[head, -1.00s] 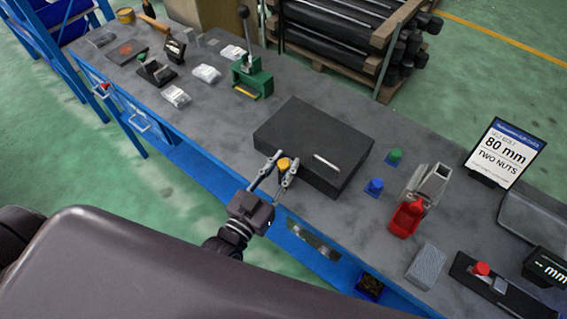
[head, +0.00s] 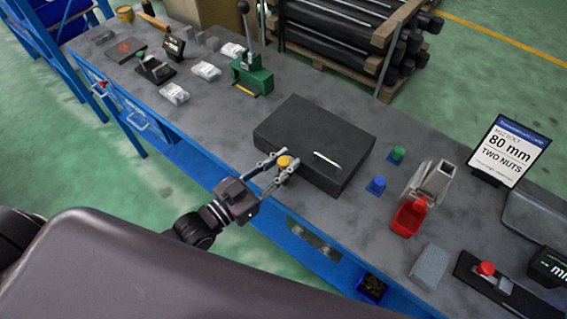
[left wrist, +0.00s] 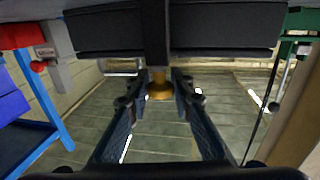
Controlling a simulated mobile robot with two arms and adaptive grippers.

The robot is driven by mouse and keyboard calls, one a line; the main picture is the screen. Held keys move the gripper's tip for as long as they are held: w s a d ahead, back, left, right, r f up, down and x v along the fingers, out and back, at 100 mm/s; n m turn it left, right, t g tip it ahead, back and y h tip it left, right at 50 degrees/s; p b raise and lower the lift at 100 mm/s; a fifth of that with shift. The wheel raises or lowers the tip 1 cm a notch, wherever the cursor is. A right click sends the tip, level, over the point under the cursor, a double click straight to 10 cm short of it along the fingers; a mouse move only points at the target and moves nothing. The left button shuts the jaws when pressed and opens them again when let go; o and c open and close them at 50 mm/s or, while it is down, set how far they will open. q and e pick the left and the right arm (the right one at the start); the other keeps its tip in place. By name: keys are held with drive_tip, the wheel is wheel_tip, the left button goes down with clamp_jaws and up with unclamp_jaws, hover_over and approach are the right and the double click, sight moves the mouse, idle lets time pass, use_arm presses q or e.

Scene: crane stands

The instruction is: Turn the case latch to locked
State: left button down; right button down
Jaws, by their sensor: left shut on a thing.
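The black case (head: 315,135) lies shut on the grey bench, with a pale handle (head: 327,161) on its top. Its latch, a yellow knob (head: 285,162), sits at the case's front edge. My left gripper (head: 281,167) is shut on the latch, one finger on each side of it. In the left wrist view the latch (left wrist: 160,88) shows between the two fingers (left wrist: 160,98), below the dark case (left wrist: 105,32). The contact faces are hard to make out. My right gripper is not in view.
Right of the case stand a green knob (head: 397,154), a blue knob (head: 376,186), a red bin (head: 408,218) and a sign (head: 507,150). A green press (head: 252,76) and several bags lie beyond it. Bare bench (head: 215,118) lies left of the case.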

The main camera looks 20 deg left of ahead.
use_arm(q)
drive_tip(key=shift+m+g+h+b, duration=0.5)
drive_tip(key=shift+m+h, duration=0.1)
drive_tip(key=shift+h, duration=0.2)
drive_tip(key=shift+r, duration=0.1)
drive_tip(key=c, duration=1.7)
unclamp_jaws()
drive_tip(key=shift+o, duration=0.2)
drive_tip(key=shift+s+a, duration=0.3)
drive_tip(key=shift+s, duration=0.1)
drive_tip(key=v, duration=1.1)
